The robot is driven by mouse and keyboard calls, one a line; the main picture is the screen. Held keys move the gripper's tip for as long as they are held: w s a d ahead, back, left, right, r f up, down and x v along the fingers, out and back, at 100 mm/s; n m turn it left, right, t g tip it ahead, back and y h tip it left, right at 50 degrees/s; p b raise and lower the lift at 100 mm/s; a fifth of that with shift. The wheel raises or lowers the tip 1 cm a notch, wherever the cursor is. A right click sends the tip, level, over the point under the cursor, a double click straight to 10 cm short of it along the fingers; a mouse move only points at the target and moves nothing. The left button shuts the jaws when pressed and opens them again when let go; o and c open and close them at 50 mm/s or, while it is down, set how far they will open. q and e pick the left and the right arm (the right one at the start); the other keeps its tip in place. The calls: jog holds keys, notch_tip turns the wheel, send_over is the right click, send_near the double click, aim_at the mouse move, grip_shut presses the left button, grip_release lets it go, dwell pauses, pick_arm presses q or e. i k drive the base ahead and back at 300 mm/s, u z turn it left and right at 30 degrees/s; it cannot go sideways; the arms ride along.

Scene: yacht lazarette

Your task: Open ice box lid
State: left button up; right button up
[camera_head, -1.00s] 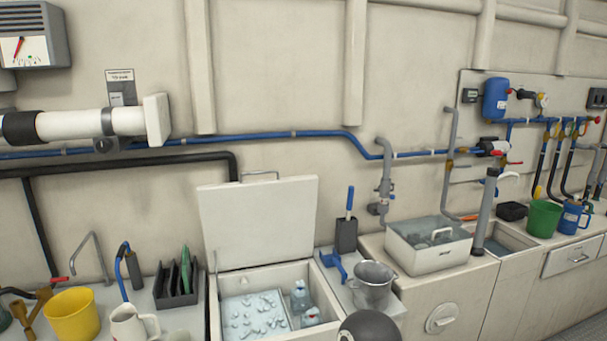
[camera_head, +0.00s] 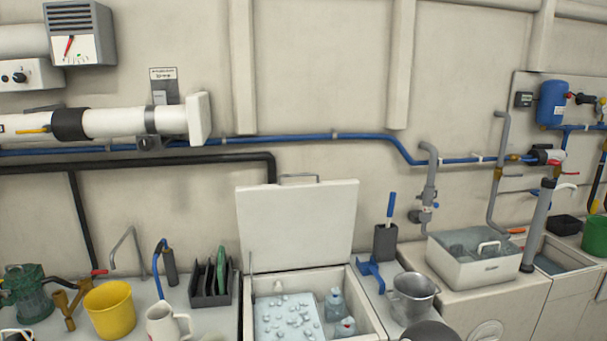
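The ice box lid (camera_head: 297,222) is a white panel that stands raised, leaning back against the wall behind the box. A metal handle (camera_head: 299,177) shows at its top edge. The ice box (camera_head: 372,309) below is uncovered. Inside are ice (camera_head: 290,317) on the left and bottles (camera_head: 335,306) on the right. A thin stay runs at the lid's left side. Neither of my grippers is in view. A dark rounded shape at the bottom edge, right of the box, is cut off.
A black rack (camera_head: 211,284), a white jug (camera_head: 167,322) and a yellow bucket (camera_head: 110,310) stand left of the box. A metal pail (camera_head: 412,297), a blue scoop (camera_head: 371,272) and a white basin (camera_head: 474,258) stand to its right. Pipes run along the wall above.

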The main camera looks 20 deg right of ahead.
aim_at(290, 226)
jog(key=i, duration=0.85)
